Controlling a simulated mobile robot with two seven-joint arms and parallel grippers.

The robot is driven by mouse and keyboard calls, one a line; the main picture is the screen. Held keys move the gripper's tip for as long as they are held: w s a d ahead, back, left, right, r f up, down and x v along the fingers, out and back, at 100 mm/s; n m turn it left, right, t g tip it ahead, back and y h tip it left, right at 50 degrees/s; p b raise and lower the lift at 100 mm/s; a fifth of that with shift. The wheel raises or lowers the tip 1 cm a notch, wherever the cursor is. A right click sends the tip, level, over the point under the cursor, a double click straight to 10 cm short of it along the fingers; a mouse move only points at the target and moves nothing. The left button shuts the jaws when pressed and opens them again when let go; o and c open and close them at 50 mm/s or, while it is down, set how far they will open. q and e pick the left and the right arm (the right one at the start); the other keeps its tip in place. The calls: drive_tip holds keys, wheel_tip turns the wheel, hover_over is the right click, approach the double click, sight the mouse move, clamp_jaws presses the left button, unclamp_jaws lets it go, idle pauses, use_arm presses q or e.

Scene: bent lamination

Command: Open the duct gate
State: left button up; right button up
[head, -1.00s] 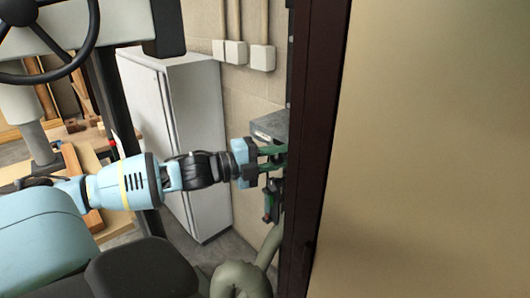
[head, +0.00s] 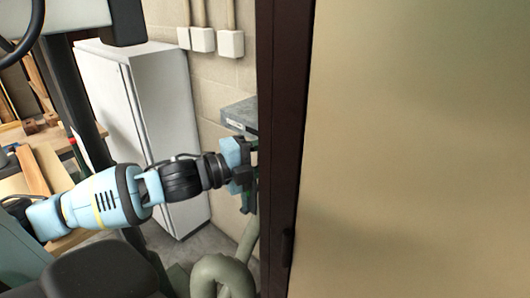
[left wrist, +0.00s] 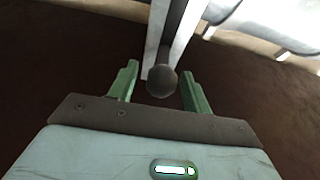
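In the left wrist view a dark round knob (left wrist: 162,82) sits at the end of a pale metal strip (left wrist: 172,30). It appears to be the duct gate's handle. My left gripper (left wrist: 160,72) is open, with one green finger on each side of the knob and a visible gap on both sides. Whether the fingers are level with the knob in depth I cannot tell. In the head view my left gripper (head: 247,187) is beside a dark upright edge, which hides its fingertips and the gate. My right gripper is not in view.
A tall dark-edged tan panel (head: 420,150) fills the right side. A grey box (head: 240,113) is on the wall above my gripper. A thick grey-green hose (head: 225,272) curves below. A white cabinet (head: 165,130) and a wooden workbench (head: 45,140) stand left.

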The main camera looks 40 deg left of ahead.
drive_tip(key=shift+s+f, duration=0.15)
use_arm(q)
drive_tip(key=shift+s, duration=0.1)
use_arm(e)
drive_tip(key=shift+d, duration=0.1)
use_arm(q)
drive_tip(key=shift+s+a, duration=0.15)
drive_tip(key=shift+s, duration=0.05)
drive_tip(key=p+v, duration=0.2)
drive_tip(key=v, duration=0.5)
drive_tip(key=shift+p, duration=0.3)
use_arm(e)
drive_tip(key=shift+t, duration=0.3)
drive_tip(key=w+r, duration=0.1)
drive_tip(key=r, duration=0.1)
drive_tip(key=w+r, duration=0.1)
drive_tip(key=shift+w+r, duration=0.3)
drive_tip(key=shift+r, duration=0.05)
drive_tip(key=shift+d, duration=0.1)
